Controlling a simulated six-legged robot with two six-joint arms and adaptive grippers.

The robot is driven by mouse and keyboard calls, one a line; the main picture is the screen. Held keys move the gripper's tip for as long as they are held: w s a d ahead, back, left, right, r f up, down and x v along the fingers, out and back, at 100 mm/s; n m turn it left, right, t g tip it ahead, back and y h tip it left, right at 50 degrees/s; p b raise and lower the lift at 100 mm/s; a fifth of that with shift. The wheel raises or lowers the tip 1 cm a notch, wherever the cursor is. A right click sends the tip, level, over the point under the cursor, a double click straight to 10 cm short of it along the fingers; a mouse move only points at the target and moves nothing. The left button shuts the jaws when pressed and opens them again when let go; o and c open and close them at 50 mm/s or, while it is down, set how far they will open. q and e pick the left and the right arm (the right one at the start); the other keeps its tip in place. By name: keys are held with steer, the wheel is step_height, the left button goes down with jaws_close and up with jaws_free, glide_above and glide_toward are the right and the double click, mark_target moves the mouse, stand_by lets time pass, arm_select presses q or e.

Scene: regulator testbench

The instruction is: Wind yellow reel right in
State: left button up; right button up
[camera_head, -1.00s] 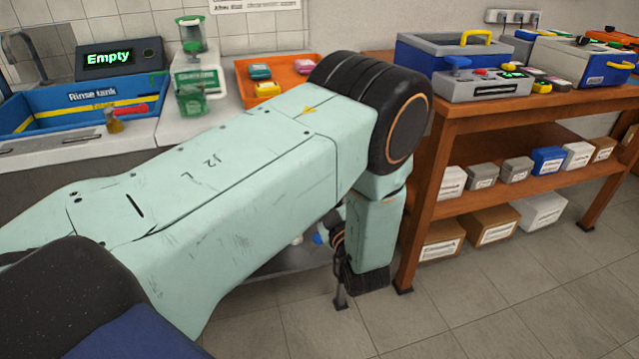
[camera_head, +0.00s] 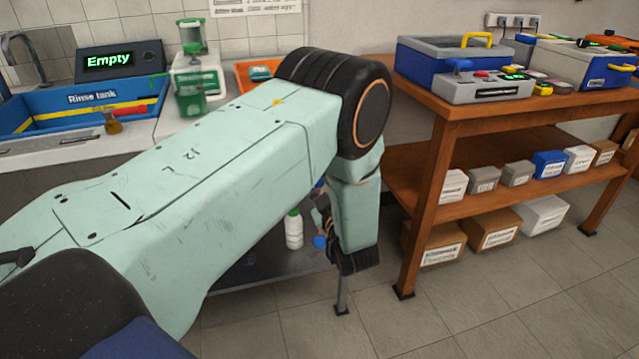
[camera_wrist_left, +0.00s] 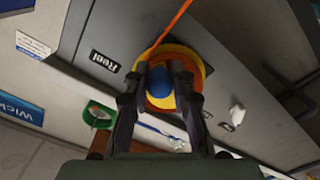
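The reel (camera_wrist_left: 205,65) shows in the left wrist view as a yellow and orange disc on a grey panel. An orange line (camera_wrist_left: 172,25) runs from it toward the top edge. A blue round knob (camera_wrist_left: 160,88) stands out in front of the reel. My left gripper (camera_wrist_left: 160,78) has a fingertip close against each side of this knob and appears shut on it. A label reading "Reel" (camera_wrist_left: 104,61) is on the panel beside it. In the head view my left arm crosses the picture, and the reel cannot be made out there. My right gripper is not in view.
A green container (camera_wrist_left: 97,115) shows in the left wrist view. In the head view, a blue rinse tank (camera_head: 75,108) stands at left, under an "Empty" display (camera_head: 118,60). A wooden bench (camera_head: 445,108) with boxes is at right. A white bottle (camera_head: 294,229) is below my arm.

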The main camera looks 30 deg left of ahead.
arm_select(q)
jaws_close()
steer(key=shift+f+m, duration=0.1)
steer(key=shift+m, duration=0.2)
steer(key=m, duration=0.1)
steer(key=m+p, duration=0.1)
steer(key=m, duration=0.1)
steer(key=shift+s+a+f, duration=0.3)
steer(key=shift+s+f, duration=0.05)
steer(key=shift+s, duration=0.05)
steer(key=s+a+m+p, duration=0.2)
steer(key=m+p, duration=0.2)
steer(key=m, duration=0.6)
steer(key=s+a+r+m+p, duration=0.1)
steer(key=s+a+m+p, duration=0.1)
steer(key=m, duration=0.8)
steer(key=shift+s+r+p, duration=0.25)
steer(key=shift+s+p, duration=0.2)
steer(key=shift+p, duration=0.55)
steer(key=shift+a, duration=0.1)
